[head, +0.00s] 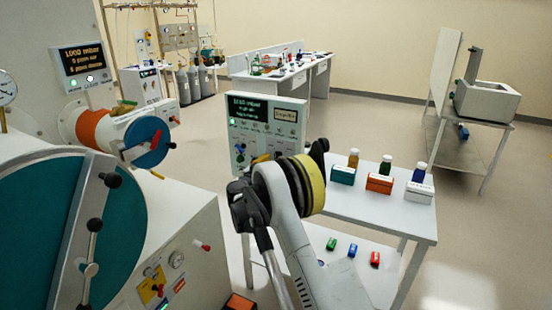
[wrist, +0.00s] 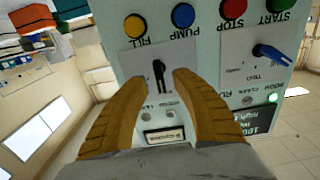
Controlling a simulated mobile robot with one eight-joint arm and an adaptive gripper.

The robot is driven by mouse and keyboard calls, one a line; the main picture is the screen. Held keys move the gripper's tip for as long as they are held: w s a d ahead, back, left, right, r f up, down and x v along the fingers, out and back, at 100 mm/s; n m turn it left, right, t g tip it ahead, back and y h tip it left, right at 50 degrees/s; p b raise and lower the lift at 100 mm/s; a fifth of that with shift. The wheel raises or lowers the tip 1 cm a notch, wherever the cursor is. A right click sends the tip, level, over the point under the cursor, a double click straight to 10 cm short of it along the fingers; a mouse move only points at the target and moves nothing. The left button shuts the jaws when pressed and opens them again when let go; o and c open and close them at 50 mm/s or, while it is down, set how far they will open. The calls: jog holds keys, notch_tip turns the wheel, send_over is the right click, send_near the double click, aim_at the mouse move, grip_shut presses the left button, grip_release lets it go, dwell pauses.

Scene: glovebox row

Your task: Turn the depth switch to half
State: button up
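A control panel (head: 291,107) stands upright at the left end of the white table. In the wrist view it appears upside down, with a black pointer switch (wrist: 159,76) on a light plate and a blue pointer switch (wrist: 271,54) on another plate. The lettering around both switches is too small to read, so I cannot tell which is the depth switch. My gripper (wrist: 158,80) is open, its two yellow-brown fingers on either side of the black switch in the picture. I cannot tell whether they touch it. In the head view my arm hides part of the panel.
Yellow (wrist: 134,26), blue (wrist: 183,15) and red (wrist: 232,8) buttons sit close to the switches. The white table (head: 345,210) holds small boxes and bottles to the panel's right. A large glovebox with a teal door (head: 50,235) stands on the left.

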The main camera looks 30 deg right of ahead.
jog(key=v, duration=0.9)
jog(key=shift+s+a, duration=0.3)
jog(key=s+a+r+n+g+y, duration=0.1)
jog(key=s+r+n+y, duration=0.15)
jog(key=s, duration=0.35)
jog(key=s+a+r+n+g+y+b, duration=0.1)
jog(key=s+r+y, duration=0.15)
jog(key=s, duration=0.35)
jog(key=s+a+r+n+g+y, duration=0.1)
jog(key=s+r, duration=0.3)
jog(key=s, duration=0.2)
jog(key=s+a+f+n+y, duration=0.1)
jog(key=s+a, duration=0.3)
jog(key=s, duration=0.4)
jog(key=s+a+f+n+y, duration=0.2)
jog(key=s+a+n+y, duration=0.1)
jog(key=s, duration=0.5)
jog(key=s+a+f+n+y, duration=0.2)
jog(key=s+a+y, duration=0.2)
jog(key=s, duration=0.5)
jog(key=shift+a+f+g+b, duration=0.25)
jog(key=shift+a+g+b, duration=0.2)
jog(key=shift+a, duration=0.35)
